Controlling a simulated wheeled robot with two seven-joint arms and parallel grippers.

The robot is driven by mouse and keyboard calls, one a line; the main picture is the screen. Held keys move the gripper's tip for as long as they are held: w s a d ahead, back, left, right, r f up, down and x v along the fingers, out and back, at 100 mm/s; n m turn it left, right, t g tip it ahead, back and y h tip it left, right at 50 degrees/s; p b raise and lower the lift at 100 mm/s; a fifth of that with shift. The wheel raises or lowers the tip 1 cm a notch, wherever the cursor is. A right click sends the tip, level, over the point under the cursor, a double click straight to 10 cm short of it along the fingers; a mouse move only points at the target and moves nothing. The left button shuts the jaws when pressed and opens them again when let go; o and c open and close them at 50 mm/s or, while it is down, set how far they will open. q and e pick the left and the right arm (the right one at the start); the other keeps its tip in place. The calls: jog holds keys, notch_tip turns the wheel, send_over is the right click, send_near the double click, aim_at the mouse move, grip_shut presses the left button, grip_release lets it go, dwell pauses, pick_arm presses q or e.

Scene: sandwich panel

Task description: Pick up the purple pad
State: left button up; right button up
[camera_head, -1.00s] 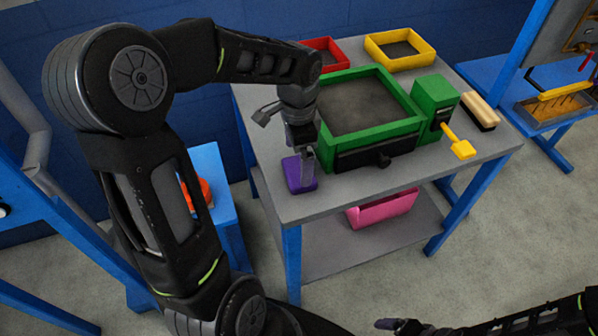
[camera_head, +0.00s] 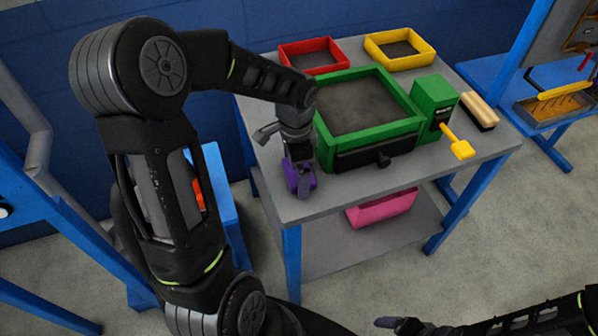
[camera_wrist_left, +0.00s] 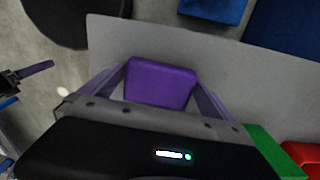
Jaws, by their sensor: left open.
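The purple pad (camera_head: 290,181) lies on the grey table top near its front left corner, mostly hidden by my left gripper in the head view. In the left wrist view the purple pad (camera_wrist_left: 160,82) shows whole between the two fingers. My left gripper (camera_head: 302,188) is open and points down, with one finger on each side of the pad. I cannot tell whether the fingers touch it. My right gripper (camera_head: 392,323) shows only partly at the bottom edge of the head view, far from the pad.
A green tray (camera_head: 418,126) with a dark-fronted drawer stands just right of the left gripper. Red (camera_head: 337,67) and yellow (camera_head: 428,59) trays sit behind. A green box (camera_head: 432,95), a yellow scoop (camera_head: 459,146) and a brush (camera_head: 480,110) are at right. A pink bin (camera_head: 385,208) is on the lower shelf.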

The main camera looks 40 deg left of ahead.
pick_arm(q)
jog(key=shift+c, duration=0.6)
jog(key=c, duration=1)
jog(key=shift+r, duration=0.1)
notch_tip(320, 180, up, 10)
jog(key=shift+f, duration=0.1)
